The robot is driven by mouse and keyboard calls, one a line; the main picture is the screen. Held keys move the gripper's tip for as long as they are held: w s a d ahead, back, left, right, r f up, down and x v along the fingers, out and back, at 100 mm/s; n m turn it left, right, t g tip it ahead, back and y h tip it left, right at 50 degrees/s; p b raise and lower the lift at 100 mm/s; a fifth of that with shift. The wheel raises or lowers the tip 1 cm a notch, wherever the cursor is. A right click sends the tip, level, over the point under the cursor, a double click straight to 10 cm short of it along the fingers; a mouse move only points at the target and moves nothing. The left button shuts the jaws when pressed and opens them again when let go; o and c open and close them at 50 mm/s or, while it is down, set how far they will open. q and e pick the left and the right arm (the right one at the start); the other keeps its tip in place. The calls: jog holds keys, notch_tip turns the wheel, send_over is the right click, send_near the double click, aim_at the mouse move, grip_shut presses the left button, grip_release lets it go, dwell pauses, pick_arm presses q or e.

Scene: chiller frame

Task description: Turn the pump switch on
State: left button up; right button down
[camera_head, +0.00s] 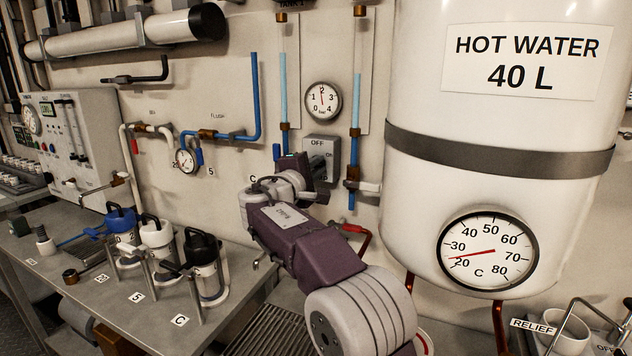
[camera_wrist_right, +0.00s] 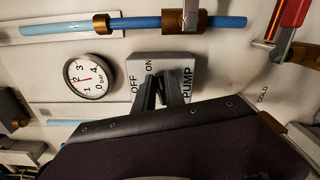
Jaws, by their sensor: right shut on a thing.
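The pump switch is a grey box (camera_head: 333,146) on the back wall, lettered OFF and ON in the head view. In the right wrist view the same box (camera_wrist_right: 180,66) also carries the word PUMP. My right gripper (camera_head: 312,172) is up against the front of the box. My left gripper is not in view.
A large white hot water tank (camera_head: 400,215) stands close on the right of my right arm. A pressure gauge (camera_head: 323,101) and blue pipes (camera_head: 355,110) are beside the switch. A bench (camera_head: 110,290) with several jugs lies at left.

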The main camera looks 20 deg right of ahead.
jog(key=shift+f+m+b, duration=0.55)
jog(key=shift+m+b, duration=0.6)
jog(key=shift+m, duration=0.05)
jog(key=c, duration=1.5)
grip_release()
jog(key=shift+o, duration=0.5)
jog(key=shift+s+r, duration=0.15)
jog(key=shift+r, duration=0.1)
jog(key=b+v, duration=0.1)
jog(key=v, duration=0.8)
